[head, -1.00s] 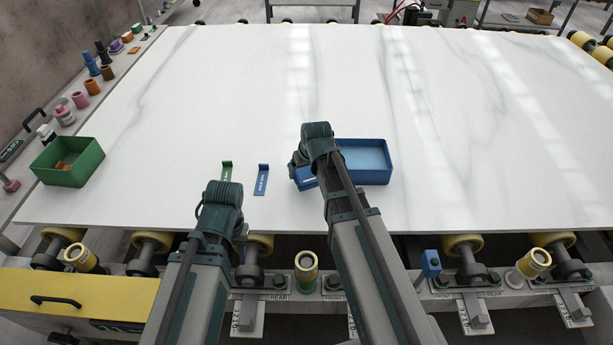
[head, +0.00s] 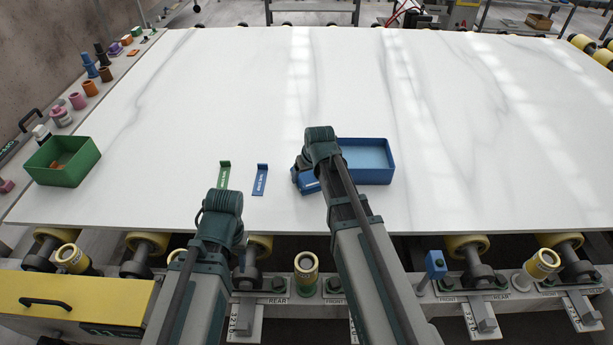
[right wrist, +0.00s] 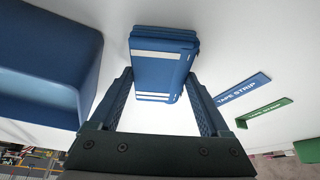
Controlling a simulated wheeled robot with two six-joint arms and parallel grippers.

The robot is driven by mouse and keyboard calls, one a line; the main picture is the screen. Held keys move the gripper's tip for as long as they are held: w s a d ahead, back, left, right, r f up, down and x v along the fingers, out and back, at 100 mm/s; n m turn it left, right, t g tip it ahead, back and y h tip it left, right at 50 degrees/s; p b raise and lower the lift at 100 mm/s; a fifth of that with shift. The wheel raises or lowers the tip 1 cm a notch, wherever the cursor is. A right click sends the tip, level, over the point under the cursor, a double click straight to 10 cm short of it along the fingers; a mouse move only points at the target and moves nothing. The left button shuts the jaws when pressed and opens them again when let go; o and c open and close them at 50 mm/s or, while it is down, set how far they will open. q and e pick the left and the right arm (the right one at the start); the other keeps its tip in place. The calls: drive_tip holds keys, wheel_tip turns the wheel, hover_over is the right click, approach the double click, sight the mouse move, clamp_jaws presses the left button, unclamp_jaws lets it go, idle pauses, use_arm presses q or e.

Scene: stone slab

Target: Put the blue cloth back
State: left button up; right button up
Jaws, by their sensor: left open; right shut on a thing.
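The blue cloth (right wrist: 160,62), a folded stack with a pale band, is between the fingers of my right gripper (right wrist: 165,95) in the right wrist view. In the head view a corner of the cloth (head: 309,186) shows at the left of the blue tray (head: 372,178), beside its wall. My right gripper is shut on the cloth; my wrist hides most of it in the head view. I cannot tell whether the cloth touches the slab. My left gripper (head: 220,212) is low at the slab's front edge, away from the cloth, its fingers hidden behind my wrist.
A blue tape strip (head: 261,180) and a green one (head: 224,175) lie left of the cloth. A green tray (head: 75,175) with orange pieces stands at the slab's left edge. The white slab (head: 450,120) is bare behind and right of the blue tray.

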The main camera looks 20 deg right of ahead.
use_arm(q)
drive_tip(key=shift+f, duration=0.25)
use_arm(e)
drive_tip(key=shift+f, duration=0.2)
use_arm(q)
drive_tip(key=shift+r, duration=0.1)
use_arm(e)
drive_tip(key=o, duration=1)
drive_tip(key=shift+r, duration=0.1)
drive_tip(key=p+v, duration=1.1)
drive_tip(key=v, duration=0.1)
use_arm(q)
wheel_tip(320, 180, up, 11)
drive_tip(key=shift+r, duration=0.2)
use_arm(e)
drive_tip(key=s+a+n+g, duration=0.1)
drive_tip(key=s+a, duration=0.3)
drive_tip(key=s, duration=0.2)
drive_tip(key=s+a+g+h, duration=0.1)
drive_tip(key=s+a+g, duration=0.1)
drive_tip(key=s+a, duration=0.3)
drive_tip(key=s+a+f+n+g, duration=0.1)
drive_tip(key=s+a+g, duration=0.1)
drive_tip(key=s+a, duration=0.2)
drive_tip(key=shift+s+a+f+n+h, duration=0.1)
drive_tip(key=shift+s+a+n+h, duration=0.1)
drive_tip(key=shift+s, duration=0.75)
drive_tip(key=shift+s+a+n+h, duration=0.1)
drive_tip(key=shift+s+a+h, duration=0.1)
drive_tip(key=shift+s, duration=0.75)
